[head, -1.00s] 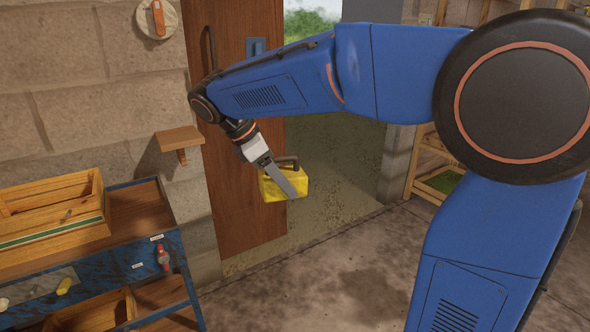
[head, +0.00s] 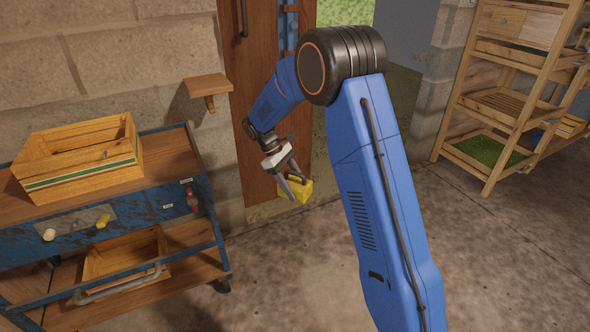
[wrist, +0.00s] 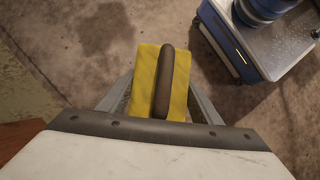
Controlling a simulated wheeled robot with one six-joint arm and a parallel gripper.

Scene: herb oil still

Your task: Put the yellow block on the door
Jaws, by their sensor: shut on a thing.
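The yellow block (head: 300,192) has a dark handle on top. My gripper (head: 289,187) is shut on it and holds it off the floor, in front of the lower part of the brown wooden door (head: 262,48). In the wrist view the block (wrist: 143,82) sits between the two fingers of my gripper (wrist: 160,98), with its handle upright in the picture. The door stands by an open doorway. My arm hides part of the door, and I cannot tell whether the block touches it.
A small wooden wall shelf (head: 208,86) is left of the door. A blue workbench (head: 165,205) with a wooden crate (head: 85,178) on it stands at the left. A wooden rack (head: 497,103) stands at the right. The concrete floor in front is clear.

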